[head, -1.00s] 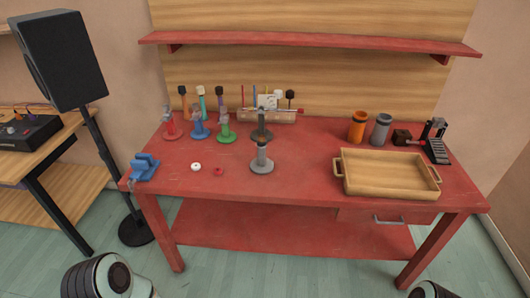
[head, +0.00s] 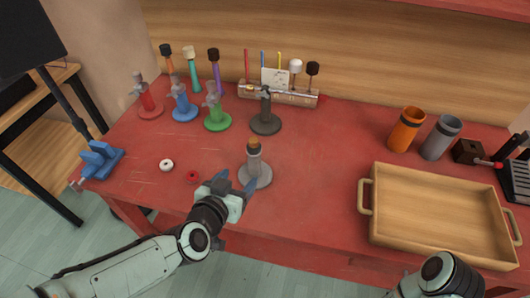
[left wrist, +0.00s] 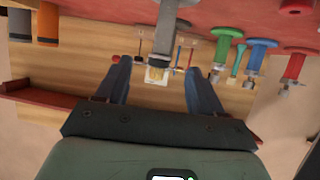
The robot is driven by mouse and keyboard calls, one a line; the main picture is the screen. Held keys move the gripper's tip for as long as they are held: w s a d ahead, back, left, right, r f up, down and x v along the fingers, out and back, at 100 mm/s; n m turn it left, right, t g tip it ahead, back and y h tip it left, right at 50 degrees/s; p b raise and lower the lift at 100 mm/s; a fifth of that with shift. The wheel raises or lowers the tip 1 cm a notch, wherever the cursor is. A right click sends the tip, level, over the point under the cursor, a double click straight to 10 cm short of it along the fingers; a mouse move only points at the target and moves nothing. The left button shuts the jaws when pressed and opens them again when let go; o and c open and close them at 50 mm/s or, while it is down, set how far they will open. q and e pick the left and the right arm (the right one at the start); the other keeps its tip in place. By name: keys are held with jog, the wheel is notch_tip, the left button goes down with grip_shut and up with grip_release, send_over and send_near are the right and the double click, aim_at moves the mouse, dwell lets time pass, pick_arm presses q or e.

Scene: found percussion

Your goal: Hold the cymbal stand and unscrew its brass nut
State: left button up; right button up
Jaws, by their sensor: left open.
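The grey cymbal stand (head: 257,174) stands upright on the front part of the red table, with an orange-brown brass nut (head: 254,144) at its top. My left gripper (head: 234,182) is open and empty, just in front of the stand and low beside its base. In the left wrist view, which is upside down, the grey stand (left wrist: 168,30) lies ahead, between the directions of the two spread fingers (left wrist: 157,80). Whether a finger touches the stand I cannot tell. My right arm shows at the bottom right, but its gripper is out of view.
Behind stand a dark stand (head: 265,118) and green (head: 216,116), blue (head: 183,107) and red (head: 149,105) ones. A white ring (head: 167,165) and red ring (head: 193,177) lie left. A wooden tray (head: 364,200) is right. Blue vise (head: 100,158) is at the left edge.

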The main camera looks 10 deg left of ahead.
aim_at(252, 158)
pick_arm(q)
jog(key=x, duration=0.4)
jog(key=b+x, duration=0.1)
jog(key=x, duration=0.3)
jog(key=r+x, duration=0.1)
jog(key=x, duration=0.4)
jog(key=shift+w+a+b, duration=0.2)
jog(key=shift+w+b, duration=0.05)
jog(key=shift+b, duration=0.15)
jog(key=shift+r, duration=0.1)
grip_shut()
